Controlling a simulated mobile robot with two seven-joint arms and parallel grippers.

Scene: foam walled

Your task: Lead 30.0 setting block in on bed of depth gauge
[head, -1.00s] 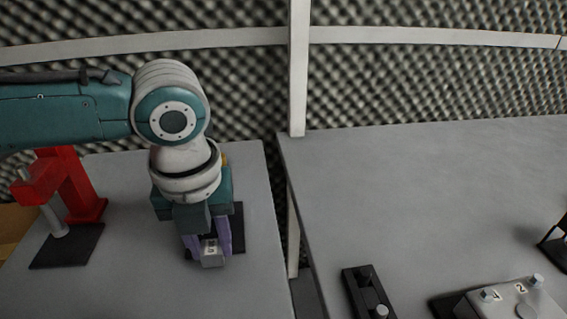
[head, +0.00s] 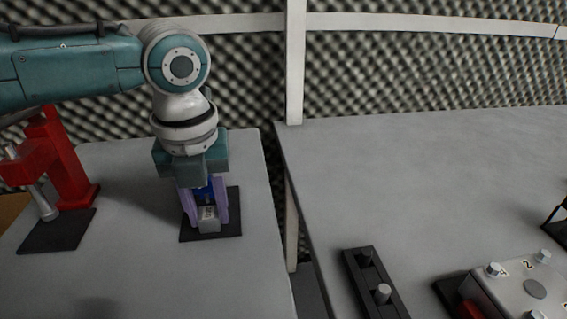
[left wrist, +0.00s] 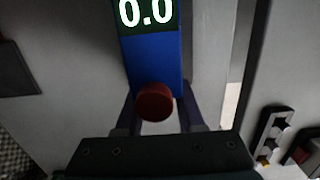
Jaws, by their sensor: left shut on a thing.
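My left gripper (head: 207,214) points down and is shut on a small light grey setting block (head: 209,224) with dark print too small to read. The block sits between the purple fingertips, low over the dark base plate (head: 229,229) of the depth gauge; I cannot tell whether it touches. The blue body of the depth gauge (head: 204,190) shows between the fingers, mostly hidden by my arm. In the left wrist view the gauge (left wrist: 155,65) has a display reading 0.0 and a red knob (left wrist: 154,101). The block is hidden there. My right gripper is not in view.
A red stand (head: 62,160) on a dark plate (head: 58,232) is at the left. A gap separates this grey table from the right table (head: 430,190). That holds a black rack with pegs (head: 372,283) and a numbered grey fixture (head: 515,285). Bare table lies in front of the gauge.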

